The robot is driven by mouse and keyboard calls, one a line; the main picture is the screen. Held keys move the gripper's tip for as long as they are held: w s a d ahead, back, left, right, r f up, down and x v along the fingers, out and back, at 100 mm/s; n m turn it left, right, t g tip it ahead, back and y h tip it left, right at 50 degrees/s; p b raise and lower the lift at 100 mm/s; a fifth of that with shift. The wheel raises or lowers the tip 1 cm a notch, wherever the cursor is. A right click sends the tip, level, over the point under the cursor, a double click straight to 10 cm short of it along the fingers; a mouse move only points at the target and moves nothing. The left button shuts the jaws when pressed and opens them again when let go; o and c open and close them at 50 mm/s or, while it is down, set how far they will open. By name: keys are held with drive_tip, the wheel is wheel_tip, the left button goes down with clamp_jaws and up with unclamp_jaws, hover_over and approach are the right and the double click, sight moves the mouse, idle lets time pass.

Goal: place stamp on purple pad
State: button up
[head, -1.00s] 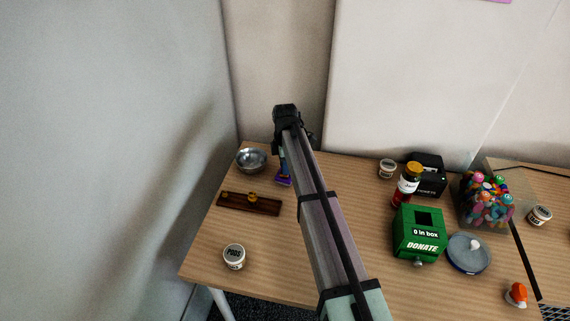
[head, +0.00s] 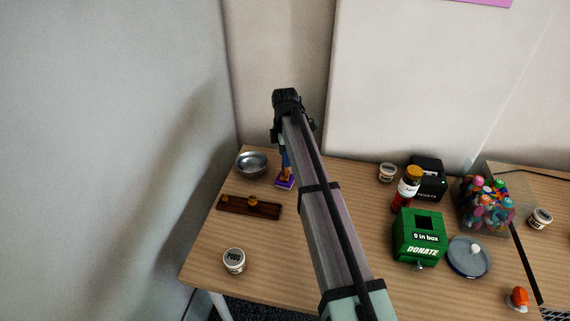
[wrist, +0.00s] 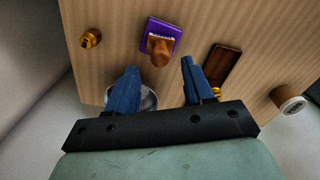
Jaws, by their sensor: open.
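The purple pad (head: 284,186) lies on the table below my gripper in the head view. It also shows at the top of the wrist view (wrist: 172,24). The stamp, with a brown handle (wrist: 158,49), stands on the pad in the wrist view; its handle also shows just above the pad in the head view (head: 287,173). My gripper (wrist: 160,66) is open, with its two blue fingers spread apart and nothing between them. It hangs above the table, clear of the stamp. In the head view my arm hides part of the gripper.
A dark wooden holder (head: 236,207) with a brass knob, a metal bowl (head: 252,162) and a white jar (head: 234,260) stand nearby. A brass object (wrist: 90,38) stands beside the pad. A green donation box (head: 419,238) and a bead container (head: 485,204) stand right.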

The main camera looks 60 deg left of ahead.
drive_tip(key=shift+r, duration=2.95)
